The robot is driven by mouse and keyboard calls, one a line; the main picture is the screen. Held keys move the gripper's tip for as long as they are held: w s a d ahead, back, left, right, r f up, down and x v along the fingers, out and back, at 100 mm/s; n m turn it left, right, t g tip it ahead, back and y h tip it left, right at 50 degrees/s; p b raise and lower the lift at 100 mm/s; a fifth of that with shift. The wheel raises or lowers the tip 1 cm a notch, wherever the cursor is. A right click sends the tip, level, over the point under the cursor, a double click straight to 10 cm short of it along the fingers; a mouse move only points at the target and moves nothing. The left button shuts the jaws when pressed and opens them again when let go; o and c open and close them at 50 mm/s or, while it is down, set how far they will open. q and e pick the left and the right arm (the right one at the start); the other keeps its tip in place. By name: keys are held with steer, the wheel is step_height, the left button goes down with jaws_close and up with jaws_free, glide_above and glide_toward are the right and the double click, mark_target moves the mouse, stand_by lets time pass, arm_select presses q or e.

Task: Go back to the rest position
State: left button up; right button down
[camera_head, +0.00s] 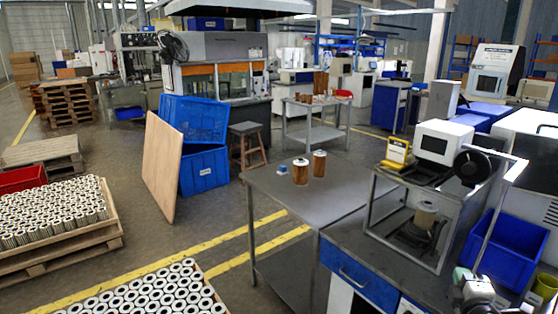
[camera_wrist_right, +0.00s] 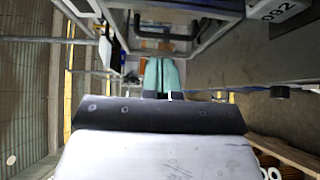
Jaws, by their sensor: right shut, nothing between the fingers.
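My right gripper (camera_wrist_right: 160,73) shows in the right wrist view. Its two pale teal fingers are together with nothing between them. In the head view, a grey and white part of my right arm shows at the lower right corner, in front of the workbench; the fingers cannot be made out there. My left gripper is in neither view. Two brown filter cartridges with white tops, one at the front (camera_head: 300,173) and one behind it (camera_head: 319,164), stand upright on the grey metal table (camera_head: 275,194), away from my right arm.
A small blue and white item (camera_head: 282,170) is beside the cartridges. A metal stand (camera_head: 445,246) with a white device (camera_head: 443,142) is on the workbench at right. Pallets of white cartridges (camera_head: 50,211) lie at left. Floor between is open.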

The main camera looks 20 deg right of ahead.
steer(key=s+a+f+m+g+y, duration=0.1)
steer(key=s+a+f+m+g, duration=0.25)
steer(key=a+f, duration=0.4)
steer(key=s+a+f+m+g+y, duration=0.1)
steer(key=s+a+f+m+g, duration=0.3)
steer(key=a, duration=0.6)
steer(key=s+a+m+g+y, duration=0.3)
steer(key=s+a+g+y, duration=0.3)
steer(key=s+a, duration=1)
steer(key=s+a+x, duration=0.2)
steer(key=x, duration=1)
steer(key=s+a+f+x, duration=0.1)
steer(key=s+x, duration=0.1)
steer(key=x, duration=1.1)
steer(key=s+d+f+g, duration=0.1)
steer(key=s+d+f, duration=0.2)
steer(key=s+f, duration=1.3)
steer(key=shift+f, duration=0.3)
steer(key=shift+s+n, duration=0.1)
steer(key=shift+n, duration=0.15)
